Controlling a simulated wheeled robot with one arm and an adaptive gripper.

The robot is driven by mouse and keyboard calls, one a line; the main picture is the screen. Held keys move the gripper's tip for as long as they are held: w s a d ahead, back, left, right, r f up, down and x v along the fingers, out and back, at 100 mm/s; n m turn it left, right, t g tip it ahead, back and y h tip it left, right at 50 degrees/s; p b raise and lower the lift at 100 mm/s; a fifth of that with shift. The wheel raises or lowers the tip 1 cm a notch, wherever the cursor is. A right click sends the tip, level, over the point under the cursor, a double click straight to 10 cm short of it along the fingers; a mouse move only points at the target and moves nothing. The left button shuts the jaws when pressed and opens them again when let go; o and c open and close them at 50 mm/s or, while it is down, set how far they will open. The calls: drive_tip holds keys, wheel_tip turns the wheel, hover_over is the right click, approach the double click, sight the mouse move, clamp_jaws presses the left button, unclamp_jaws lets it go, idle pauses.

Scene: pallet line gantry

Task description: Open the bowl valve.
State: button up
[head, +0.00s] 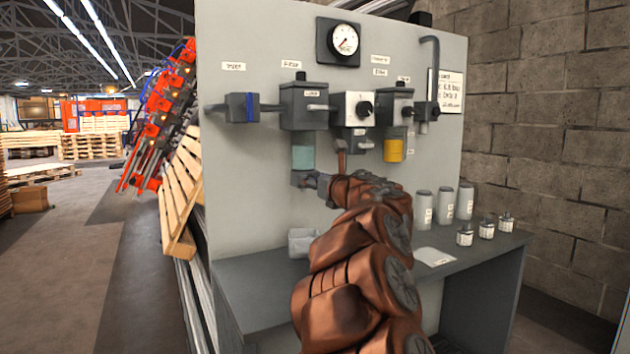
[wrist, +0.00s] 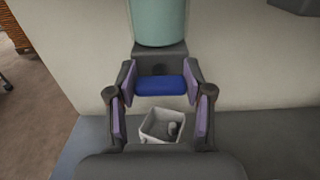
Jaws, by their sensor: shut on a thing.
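The clear greenish bowl (head: 303,152) hangs below a grey filter housing (head: 304,105) on the panel; its lower part also shows in the wrist view (wrist: 159,22). A dark grey block (wrist: 160,55) sits under the bowl, with a blue valve handle (wrist: 160,85) on its front. My gripper (wrist: 160,97) has its purple-padded fingers on either side of the blue handle and is shut on it. In the head view my gripper (head: 312,181) is just below the bowl, and my arm hides part of the panel; the handle cannot be made out there.
A white open bin (head: 302,242) stands on the grey bench below, with a small grey item inside in the wrist view (wrist: 174,130). A yellow bowl (head: 394,147) hangs to the right. Grey canisters (head: 445,204) and small bottles (head: 486,229) stand on the bench's right.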

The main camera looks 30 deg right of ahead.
drive_tip(key=shift+m, duration=0.3)
drive_tip(key=shift+r+m+p, duration=0.2)
drive_tip(key=shift+m+p, duration=0.7)
drive_tip(key=shift+p, duration=0.1)
drive_tip(key=m+p, duration=0.4)
drive_tip(key=m, duration=0.1)
drive_tip(key=m+p, duration=0.4)
drive_tip(key=m, duration=0.1)
drive_tip(key=shift+d+f, duration=0.1)
drive_tip(key=shift+d, duration=0.05)
drive_tip(key=m+p, duration=0.3)
drive_tip(key=shift+f+m, duration=0.1)
drive_tip(key=shift+m, duration=0.3)
drive_tip(key=shift+f+m+p, duration=0.2)
drive_tip(key=shift+m+p, duration=0.45)
drive_tip(key=shift+m, duration=0.25)
drive_tip(key=o, duration=1.2)
